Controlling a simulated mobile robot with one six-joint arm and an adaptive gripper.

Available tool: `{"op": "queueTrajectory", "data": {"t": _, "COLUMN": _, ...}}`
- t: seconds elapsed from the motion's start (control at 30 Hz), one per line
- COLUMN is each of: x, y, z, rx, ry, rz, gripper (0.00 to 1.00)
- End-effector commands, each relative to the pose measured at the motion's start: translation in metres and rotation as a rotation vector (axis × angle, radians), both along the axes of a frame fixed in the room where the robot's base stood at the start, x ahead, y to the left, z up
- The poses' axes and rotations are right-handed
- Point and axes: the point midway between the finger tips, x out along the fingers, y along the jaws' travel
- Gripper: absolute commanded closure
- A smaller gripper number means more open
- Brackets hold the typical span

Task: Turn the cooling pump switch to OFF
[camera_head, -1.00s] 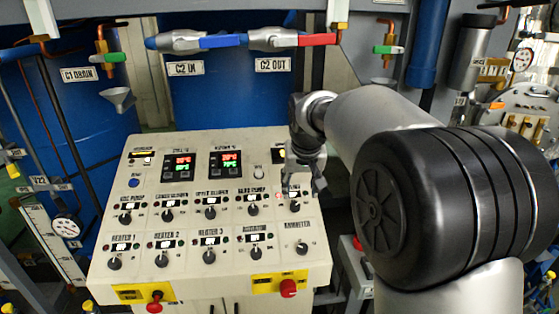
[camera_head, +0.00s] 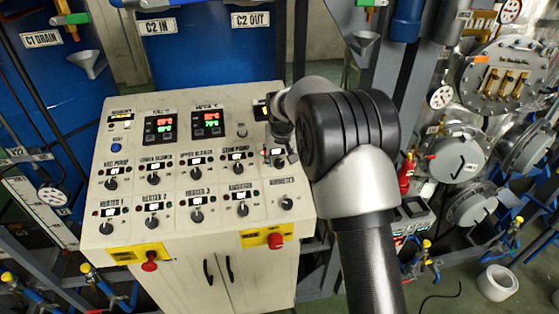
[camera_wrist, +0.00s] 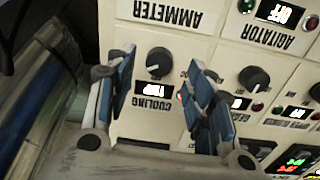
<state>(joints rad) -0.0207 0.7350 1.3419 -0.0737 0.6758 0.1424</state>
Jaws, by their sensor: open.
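The cooling pump switch is a black knob (camera_wrist: 160,64) with a pale pointer line, beside the COOLING label and a small lit display too glary to read. In the wrist view, the panel appears upside down. My gripper (camera_wrist: 158,74) is open, with one finger on each side of the knob in this view. I see no clear contact, and the depth gap is hard to judge. In the head view, my gripper (camera_head: 284,148) is over the right end of the upper switch row, largely hidden by my arm. A red lamp shows there.
The cream control panel (camera_head: 222,222) carries several similar knobs, including the ammeter knob (camera_head: 287,203) just below and a neighbouring knob (camera_wrist: 254,78). Red stop buttons (camera_head: 275,240) sit on the front edge. Pipes and gauges stand to the right.

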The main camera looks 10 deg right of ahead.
Motion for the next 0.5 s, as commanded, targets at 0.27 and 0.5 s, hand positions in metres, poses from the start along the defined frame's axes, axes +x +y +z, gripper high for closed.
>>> {"op": "queueTrajectory", "data": {"t": 0.27, "x": 0.012, "y": -0.001, "z": -0.029, "rx": 0.000, "ry": 0.001, "rz": 0.000, "gripper": 0.51}}
{"op": "queueTrajectory", "data": {"t": 0.5, "x": 0.013, "y": -0.002, "z": -0.032, "rx": 0.000, "ry": 0.000, "rz": 0.000, "gripper": 0.51}}
